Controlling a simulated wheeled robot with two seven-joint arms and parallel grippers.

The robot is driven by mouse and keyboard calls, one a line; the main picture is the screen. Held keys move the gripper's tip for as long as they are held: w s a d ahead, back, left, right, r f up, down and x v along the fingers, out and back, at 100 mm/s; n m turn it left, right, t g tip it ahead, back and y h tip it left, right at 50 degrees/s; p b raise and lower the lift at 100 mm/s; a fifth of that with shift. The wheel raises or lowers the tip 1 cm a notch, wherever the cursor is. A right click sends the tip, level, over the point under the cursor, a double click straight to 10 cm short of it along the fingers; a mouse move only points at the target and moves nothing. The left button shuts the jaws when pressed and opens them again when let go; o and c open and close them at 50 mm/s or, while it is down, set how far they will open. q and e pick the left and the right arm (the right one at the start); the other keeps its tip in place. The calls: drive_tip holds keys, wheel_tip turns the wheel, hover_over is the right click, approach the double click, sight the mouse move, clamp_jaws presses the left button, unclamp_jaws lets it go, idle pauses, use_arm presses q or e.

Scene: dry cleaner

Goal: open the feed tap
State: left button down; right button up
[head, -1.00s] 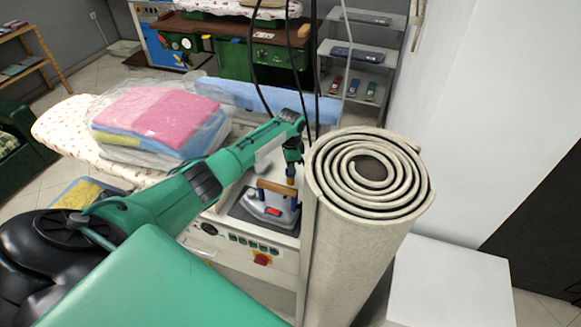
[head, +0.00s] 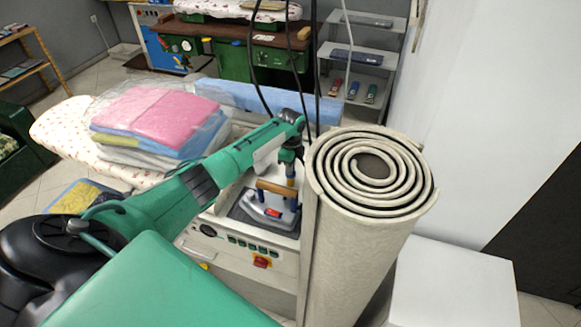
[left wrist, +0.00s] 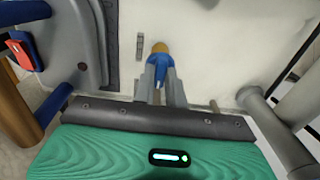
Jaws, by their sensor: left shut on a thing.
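The feed tap shows in the left wrist view as a blue lever (left wrist: 160,66) with a brass-coloured end, on the pale top of the ironing unit. My left gripper (left wrist: 160,84) is shut on this blue lever, one grey finger on each side. In the head view my left gripper (head: 290,160) points down just behind the iron, and its wrist and fingers hide most of the tap. How far the lever is turned I cannot tell. My right gripper is not in view.
An iron (head: 266,212) with a wooden handle rests on a dark pad close to my left gripper. A tall rolled carpet (head: 360,240) stands just right. Wrapped folded laundry (head: 150,120) lies left. Black hoses hang behind the wrist. A red switch (head: 261,262) is on the front panel.

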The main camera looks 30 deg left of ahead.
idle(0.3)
use_arm(q)
drive_tip(key=c, duration=1.4)
unclamp_jaws()
drive_tip(key=shift+c, duration=0.2)
wheel_tip(320, 180, up, 14)
drive_tip(key=b, duration=0.3)
drive_tip(key=shift+f, duration=0.1)
